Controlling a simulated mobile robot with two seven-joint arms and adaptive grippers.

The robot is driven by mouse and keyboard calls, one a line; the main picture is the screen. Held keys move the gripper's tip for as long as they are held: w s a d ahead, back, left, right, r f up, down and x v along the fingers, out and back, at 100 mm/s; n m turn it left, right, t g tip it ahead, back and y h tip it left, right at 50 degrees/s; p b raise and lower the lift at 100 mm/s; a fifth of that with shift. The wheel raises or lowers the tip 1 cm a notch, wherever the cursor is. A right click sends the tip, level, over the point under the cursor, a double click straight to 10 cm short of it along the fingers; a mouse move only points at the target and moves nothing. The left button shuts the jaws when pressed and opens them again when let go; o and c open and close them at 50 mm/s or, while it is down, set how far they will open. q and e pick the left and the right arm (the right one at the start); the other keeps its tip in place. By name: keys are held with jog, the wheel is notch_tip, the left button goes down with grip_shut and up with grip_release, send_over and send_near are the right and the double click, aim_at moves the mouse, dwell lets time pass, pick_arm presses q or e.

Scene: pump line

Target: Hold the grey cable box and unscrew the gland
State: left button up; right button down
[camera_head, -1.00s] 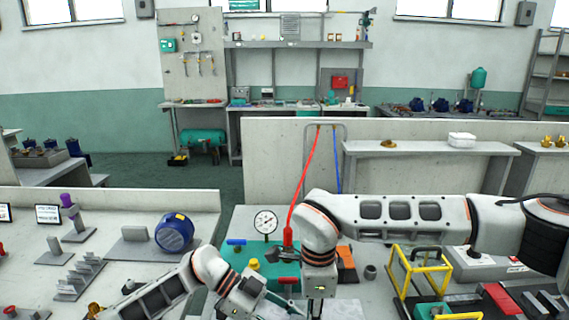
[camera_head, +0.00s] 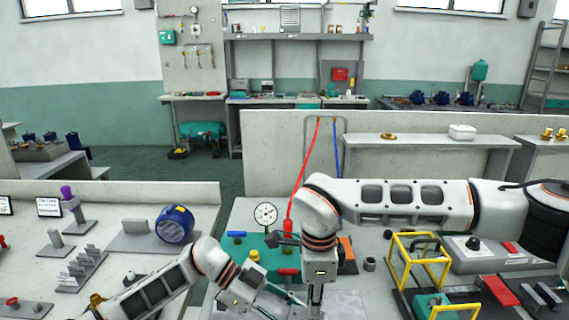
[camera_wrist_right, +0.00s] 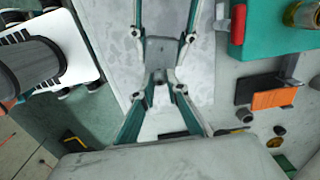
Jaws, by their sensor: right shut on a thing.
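My right gripper (camera_head: 316,296) points down over the middle bench in the head view. In the right wrist view its teal and white fingers flank a small grey block (camera_wrist_right: 160,50), which looks like the grey cable box. A darker, narrower piece below the block may be the gland, but I cannot tell. The fingertips run out at the top edge there, and the gripper is shut on the block. My left gripper (camera_head: 285,297) is close beside the right one, at its left. Its jaw gap and whatever lies between its fingers cannot be made out.
A teal unit with a pressure gauge (camera_head: 265,214) and a red hose (camera_head: 304,180) stands behind the grippers. A yellow frame (camera_head: 420,262) and a grey control box (camera_head: 490,254) are on the right. A blue motor (camera_head: 174,225) sits on the left bench.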

jog(key=shift+r, duration=1.9)
pick_arm(q)
jog(key=o, duration=0.9)
jog(key=shift+a, duration=0.1)
